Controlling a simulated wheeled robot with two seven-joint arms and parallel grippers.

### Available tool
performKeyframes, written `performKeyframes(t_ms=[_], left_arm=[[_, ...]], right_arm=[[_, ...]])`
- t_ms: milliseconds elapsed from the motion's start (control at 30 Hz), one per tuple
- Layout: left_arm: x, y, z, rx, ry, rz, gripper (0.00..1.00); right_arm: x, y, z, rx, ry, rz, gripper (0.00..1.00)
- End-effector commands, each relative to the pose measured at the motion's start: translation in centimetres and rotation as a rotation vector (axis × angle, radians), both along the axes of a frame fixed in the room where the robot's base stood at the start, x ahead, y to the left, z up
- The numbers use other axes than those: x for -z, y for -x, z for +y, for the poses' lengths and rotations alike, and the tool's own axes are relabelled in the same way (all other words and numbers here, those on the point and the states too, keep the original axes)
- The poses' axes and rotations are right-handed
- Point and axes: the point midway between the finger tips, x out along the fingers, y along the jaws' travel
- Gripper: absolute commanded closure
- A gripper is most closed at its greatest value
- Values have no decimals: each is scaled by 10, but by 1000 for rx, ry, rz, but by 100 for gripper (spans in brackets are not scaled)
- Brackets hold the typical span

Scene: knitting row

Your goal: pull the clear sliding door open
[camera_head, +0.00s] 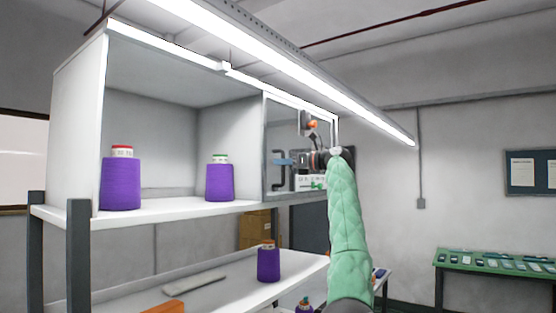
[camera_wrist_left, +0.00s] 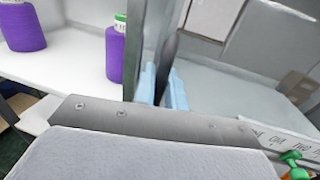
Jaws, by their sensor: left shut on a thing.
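The clear sliding door (camera_head: 290,125) covers the right part of the white shelf cabinet, with machine parts behind or beside it. Its dark upright handle (camera_head: 276,181) is near the door's left side. My left gripper (camera_head: 284,161), on the green-sleeved arm, reaches leftward to this handle. In the left wrist view its light-blue finger pads (camera_wrist_left: 162,88) are closed around the dark handle bar (camera_wrist_left: 168,52). The arm and gripper hide part of the door's right side. My right gripper is not in view.
Two purple thread cones (camera_head: 121,183) (camera_head: 220,181) stand in the open left part of the cabinet. Another cone (camera_head: 268,264) stands on the lower shelf (camera_head: 225,292). A bright lamp bar (camera_head: 290,65) runs above. A green table (camera_head: 495,265) is at far right.

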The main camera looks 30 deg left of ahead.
Motion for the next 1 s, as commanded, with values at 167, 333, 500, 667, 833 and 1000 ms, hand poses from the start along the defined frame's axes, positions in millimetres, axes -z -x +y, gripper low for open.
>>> performKeyframes(t_ms=[167,333,500,667,833,1000], left_arm=[[0,-3,-1,0,-1,1,100],[0,-3,0,0,0,0,100],[0,-3,0,-1,0,0,74],[0,-3,0,-1,0,0,71],[1,-3,-1,-1,1,0,71],[3,-5,-13,-1,1,0,71]], right_arm=[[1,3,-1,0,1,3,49],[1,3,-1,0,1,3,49],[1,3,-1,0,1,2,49],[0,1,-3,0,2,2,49],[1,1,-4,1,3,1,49],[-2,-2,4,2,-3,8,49]])
